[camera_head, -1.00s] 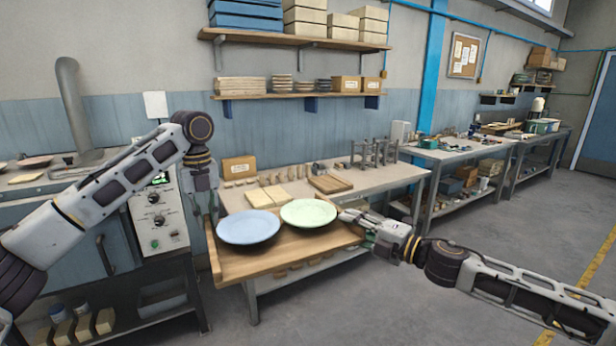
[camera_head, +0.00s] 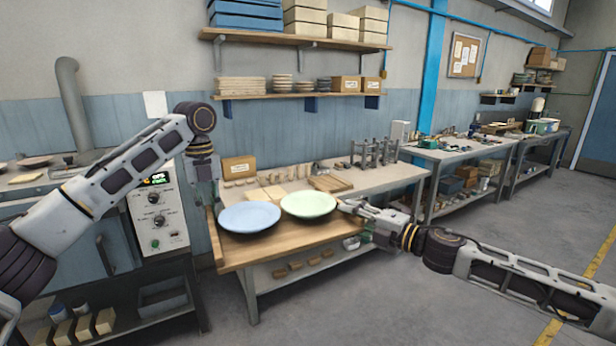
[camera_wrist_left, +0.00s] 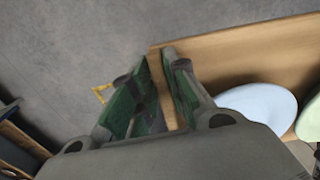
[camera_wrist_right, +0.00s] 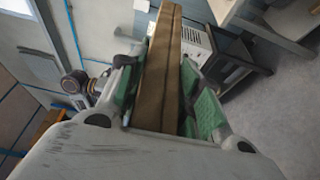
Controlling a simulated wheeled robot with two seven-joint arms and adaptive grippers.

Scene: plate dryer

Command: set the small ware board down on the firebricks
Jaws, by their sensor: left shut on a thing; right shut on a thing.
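The wooden small ware board (camera_head: 285,238) is level at the front of the workbench, with a pale blue plate (camera_head: 250,216) and a pale green plate (camera_head: 308,205) on it. My left gripper (camera_head: 213,203) is shut on its left end; the left wrist view shows the board edge between the fingers (camera_wrist_left: 160,85). My right gripper (camera_head: 348,207) is shut on its right end; the right wrist view shows the board's edge between the fingers (camera_wrist_right: 160,85). Pale slabs, probably the firebricks (camera_head: 272,192), show just behind the plates, partly hidden. I cannot tell whether the board touches anything beneath.
The workbench (camera_head: 385,178) carries a small wooden rack (camera_head: 330,183) and metal posts (camera_head: 375,152) behind the board. A kiln with a control panel (camera_head: 160,220) stands at left. Wall shelves (camera_head: 300,96) hang above. The floor at right front is clear.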

